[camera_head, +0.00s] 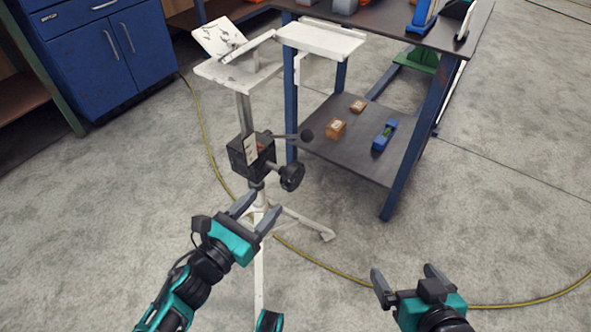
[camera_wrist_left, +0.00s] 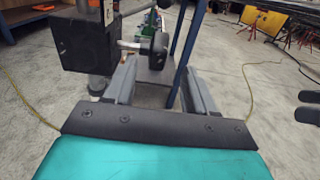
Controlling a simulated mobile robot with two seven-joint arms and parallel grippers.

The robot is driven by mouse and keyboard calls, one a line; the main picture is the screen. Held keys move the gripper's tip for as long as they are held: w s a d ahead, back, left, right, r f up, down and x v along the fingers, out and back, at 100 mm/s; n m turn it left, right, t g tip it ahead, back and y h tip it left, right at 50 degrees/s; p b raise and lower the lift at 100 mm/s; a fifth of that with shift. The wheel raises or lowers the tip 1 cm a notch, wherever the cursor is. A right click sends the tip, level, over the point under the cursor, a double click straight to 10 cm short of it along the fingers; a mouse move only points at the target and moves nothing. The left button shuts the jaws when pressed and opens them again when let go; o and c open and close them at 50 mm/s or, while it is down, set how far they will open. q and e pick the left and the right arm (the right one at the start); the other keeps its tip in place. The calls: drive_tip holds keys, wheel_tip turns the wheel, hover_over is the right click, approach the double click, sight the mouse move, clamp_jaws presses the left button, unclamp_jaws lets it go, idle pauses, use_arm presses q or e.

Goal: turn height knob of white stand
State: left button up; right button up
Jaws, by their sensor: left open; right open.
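The white stand (camera_head: 244,110) stands upright on a tripod base left of centre in the head view. A black clamp block (camera_head: 248,155) sits midway up its post. The black round height knob (camera_head: 291,177) sticks out of the block to the right on a short shaft. In the left wrist view the knob (camera_wrist_left: 158,45) shows just beyond the fingertips, and the block is at the upper left. My left gripper (camera_head: 258,205) is open and empty, below and left of the knob, apart from it. My right gripper (camera_head: 406,276) is open and empty at the lower right, far from the stand.
A lever with a black ball (camera_head: 306,135) juts from the block above the knob. A blue-legged workbench (camera_head: 395,170) with boxes on its lower shelf stands to the right. A yellow cable (camera_head: 330,272) crosses the floor. Blue cabinets (camera_head: 100,45) stand at the back left.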

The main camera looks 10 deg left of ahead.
sight(293, 171)
use_arm(q)
drive_tip(key=b+x, duration=0.1)
drive_tip(key=x, duration=0.9)
drive_tip(key=shift+w, duration=0.2)
drive_tip(key=shift+w+d+r, duration=0.1)
drive_tip(key=shift+w+d, duration=0.2)
drive_tip(key=shift+w, duration=0.3)
drive_tip(key=shift+c, duration=0.3)
